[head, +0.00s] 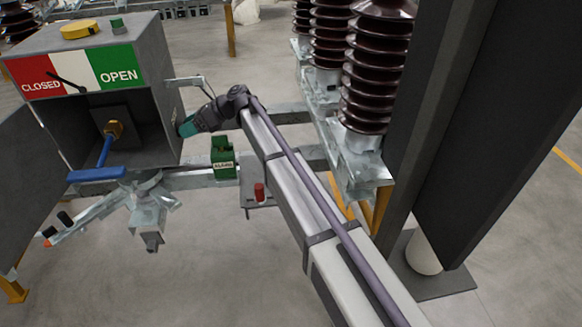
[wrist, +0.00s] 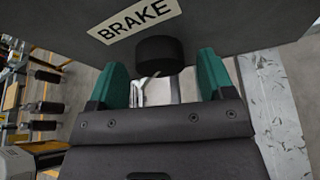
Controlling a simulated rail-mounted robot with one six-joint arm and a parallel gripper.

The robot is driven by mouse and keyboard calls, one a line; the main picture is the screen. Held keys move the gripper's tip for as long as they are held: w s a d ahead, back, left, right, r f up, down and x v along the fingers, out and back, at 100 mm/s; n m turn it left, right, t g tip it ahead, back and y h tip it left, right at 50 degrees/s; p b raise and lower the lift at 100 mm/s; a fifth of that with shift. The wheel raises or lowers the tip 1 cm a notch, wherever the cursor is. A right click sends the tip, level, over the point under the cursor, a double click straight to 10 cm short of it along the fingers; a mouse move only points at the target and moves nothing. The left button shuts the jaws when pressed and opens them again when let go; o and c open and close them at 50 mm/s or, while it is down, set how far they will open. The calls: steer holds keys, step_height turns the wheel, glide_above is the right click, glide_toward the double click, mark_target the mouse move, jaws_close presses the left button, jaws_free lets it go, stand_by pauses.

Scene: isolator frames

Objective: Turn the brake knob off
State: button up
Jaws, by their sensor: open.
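The brake knob (wrist: 160,55) is a short dark cylinder under a BRAKE label (wrist: 140,19) on the grey face of the box, seen in the wrist view. My gripper (wrist: 160,75) has teal fingers, one to each side of the knob, with a gap between each finger and the knob. It is open and holds nothing. In the head view my gripper (head: 187,128) is at the right side of the grey control box (head: 165,75). The knob is hidden there, and its pointer position cannot be told.
The box front shows a CLOSED/OPEN plate (head: 120,65) and, inside, a blue-handled crank (head: 103,155). A green block (head: 222,157) and a red knob (head: 259,192) sit below my arm. Brown insulators (head: 375,75) and a dark column (head: 440,90) stand at right.

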steer(key=w+d+r+m+g+p, duration=0.2)
steer(key=w+d+r+m, duration=0.15)
steer(key=d, duration=0.55)
steer(key=s+d+f+n+t+h+p, duration=0.1)
steer(key=s+d+f+n+t+h, duration=0.1)
steer(key=s+d+f+n+h, duration=0.2)
steer(key=s+d+f+n+t+h+p, duration=0.1)
steer(key=s+d+f+n+h, duration=0.4)
steer(key=s+d+n, duration=0.6)
steer(key=s+d+t, duration=0.1)
steer(key=s+d, duration=0.4)
steer(key=d, duration=0.5)
steer(key=shift+s+f+t, duration=0.15)
steer(key=shift+s+t, duration=0.15)
steer(key=shift+s, duration=0.05)
steer(key=shift+d+n, duration=0.1)
steer(key=shift+n, duration=0.15)
